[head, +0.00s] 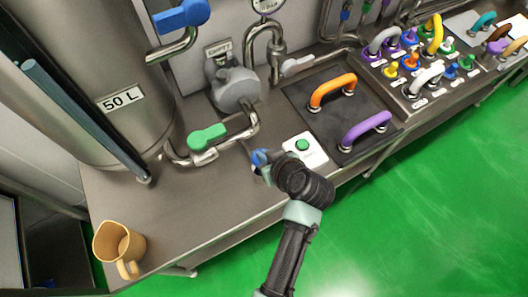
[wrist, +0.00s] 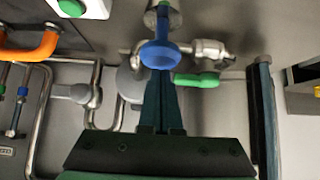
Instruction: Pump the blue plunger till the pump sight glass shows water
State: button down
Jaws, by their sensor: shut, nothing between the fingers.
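The blue plunger knob (head: 260,157) shows in the head view just beside the end of my arm, above the steel counter. In the wrist view the blue knob (wrist: 160,54) sits at the tips of my gripper (wrist: 160,76), overlapping them. The two dark fingers are together with nothing between them. I cannot tell whether the tips touch the knob. In the head view my wrist hides the fingers. A grey pump body (head: 237,90) stands behind on the counter. I cannot make out the sight glass or any water in it.
A white box with a green button (head: 302,145) stands close right of my wrist. A green-handled valve (head: 207,137) is left of the plunger, near the tank (head: 95,70). Orange (head: 333,90) and purple (head: 367,128) handles are right. A tan jug (head: 108,243) stands front left.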

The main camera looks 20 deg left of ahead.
jog(key=shift+f, duration=0.2)
notch_tip(320, 180, down, 4)
jog(key=b, duration=0.3)
jog(key=shift+b, duration=0.3)
jog(key=shift+s+r, duration=0.1)
